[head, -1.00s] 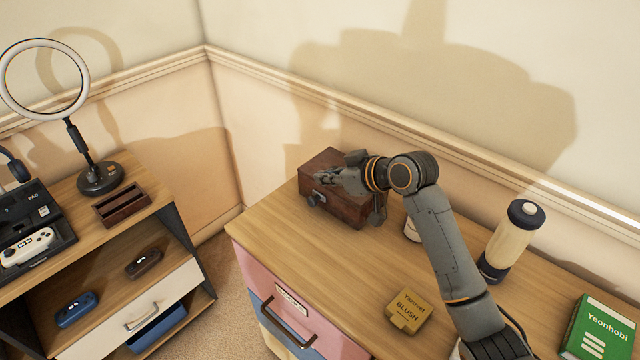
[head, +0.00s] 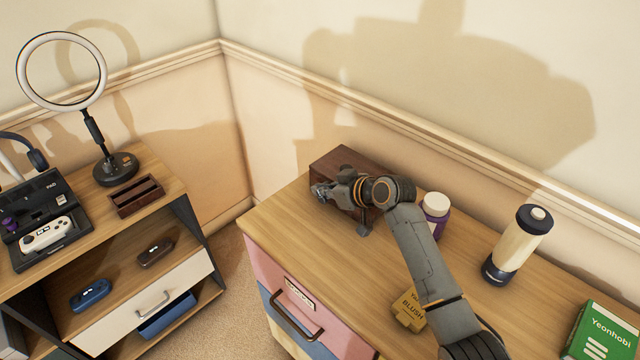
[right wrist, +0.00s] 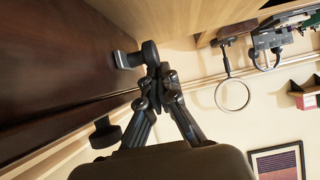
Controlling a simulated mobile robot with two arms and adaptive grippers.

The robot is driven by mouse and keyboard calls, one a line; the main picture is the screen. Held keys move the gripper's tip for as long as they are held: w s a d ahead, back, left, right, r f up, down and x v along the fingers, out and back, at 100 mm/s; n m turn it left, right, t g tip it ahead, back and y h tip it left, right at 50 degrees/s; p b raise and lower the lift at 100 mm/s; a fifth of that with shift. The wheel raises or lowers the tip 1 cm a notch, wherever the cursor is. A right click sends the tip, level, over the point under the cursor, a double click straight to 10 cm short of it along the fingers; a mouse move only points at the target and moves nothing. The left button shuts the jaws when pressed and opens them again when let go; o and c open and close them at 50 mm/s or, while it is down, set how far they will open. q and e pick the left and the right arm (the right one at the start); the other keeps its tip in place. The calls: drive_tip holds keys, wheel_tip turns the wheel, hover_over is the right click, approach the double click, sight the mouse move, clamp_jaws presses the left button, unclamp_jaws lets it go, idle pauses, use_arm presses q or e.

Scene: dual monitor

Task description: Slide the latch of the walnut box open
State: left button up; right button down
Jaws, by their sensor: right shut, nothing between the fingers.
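The walnut box (head: 343,158) sits on the wooden cabinet top near the wall. My right gripper (head: 318,190) is at its front left and covers most of its front in the head view. In the right wrist view, the dark box face (right wrist: 55,75) fills the left. A round dark knob on a metal piece (right wrist: 128,60), which looks like the latch, sticks out from the box. The shut, empty fingertips of my right gripper (right wrist: 160,75) are right beside this knob; I cannot tell whether they touch. A second dark knob (right wrist: 105,131) shows lower down. My left gripper is out of view.
A purple jar with a white lid (head: 437,208), a blender-like bottle (head: 517,243), a yellow blush box (head: 408,310) and a green box (head: 603,335) stand to the right. A lower shelf unit (head: 105,205) is at left. The cabinet top left of the blush box is clear.

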sight(325, 198)
drive_tip(key=s+d+p, duration=0.2)
drive_tip(key=s+d, duration=0.1)
idle(0.4)
drive_tip(key=v, duration=1.2)
idle(0.4)
